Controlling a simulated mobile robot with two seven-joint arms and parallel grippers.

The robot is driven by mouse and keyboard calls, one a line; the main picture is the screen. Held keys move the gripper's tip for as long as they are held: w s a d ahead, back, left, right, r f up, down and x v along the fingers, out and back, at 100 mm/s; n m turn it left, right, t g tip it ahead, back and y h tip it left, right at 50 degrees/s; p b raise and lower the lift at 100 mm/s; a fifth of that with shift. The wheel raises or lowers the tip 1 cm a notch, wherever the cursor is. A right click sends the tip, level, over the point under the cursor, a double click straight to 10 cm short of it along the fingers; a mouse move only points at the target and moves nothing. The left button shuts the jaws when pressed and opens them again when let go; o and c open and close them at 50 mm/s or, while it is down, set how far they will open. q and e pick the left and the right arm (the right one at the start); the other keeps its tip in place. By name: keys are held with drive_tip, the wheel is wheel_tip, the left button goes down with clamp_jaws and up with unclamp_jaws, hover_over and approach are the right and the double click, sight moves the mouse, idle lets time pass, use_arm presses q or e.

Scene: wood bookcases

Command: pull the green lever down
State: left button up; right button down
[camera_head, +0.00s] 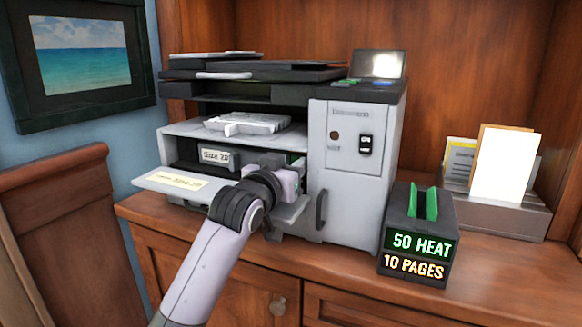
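A grey and black printer (350,200) stands on the wooden cabinet top with a front flap (165,183) folded out. My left gripper (290,178) reaches to the printer's open front, at the right side of the opening. A small bit of green (298,161) shows just behind the gripper; it may be the green lever, but most of it is hidden. I cannot tell whether the gripper touches it. The fingertips face away and are mostly hidden, so open or shut does not show. My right gripper is not in view.
A dark box (413,268) reading "50 HEAT" and "10 PAGES", with upright green pieces (424,203) on top, stands right of the printer. A paper holder (500,211) stands behind it. A printer handle (321,209) is close to my gripper's right.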

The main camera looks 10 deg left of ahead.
use_arm(q)
drive_tip(key=shift+c, duration=0.3)
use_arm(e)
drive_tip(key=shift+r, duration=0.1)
use_arm(q)
clamp_jaws()
drive_tip(key=shift+s+f+b, duration=0.1)
drive_tip(key=shift+f+b, duration=0.15)
drive_tip(key=shift+b, duration=0.2)
drive_tip(key=shift+s+t, duration=0.1)
drive_tip(key=shift+t, duration=0.5)
drive_tip(key=shift+o, duration=0.3)
unclamp_jaws()
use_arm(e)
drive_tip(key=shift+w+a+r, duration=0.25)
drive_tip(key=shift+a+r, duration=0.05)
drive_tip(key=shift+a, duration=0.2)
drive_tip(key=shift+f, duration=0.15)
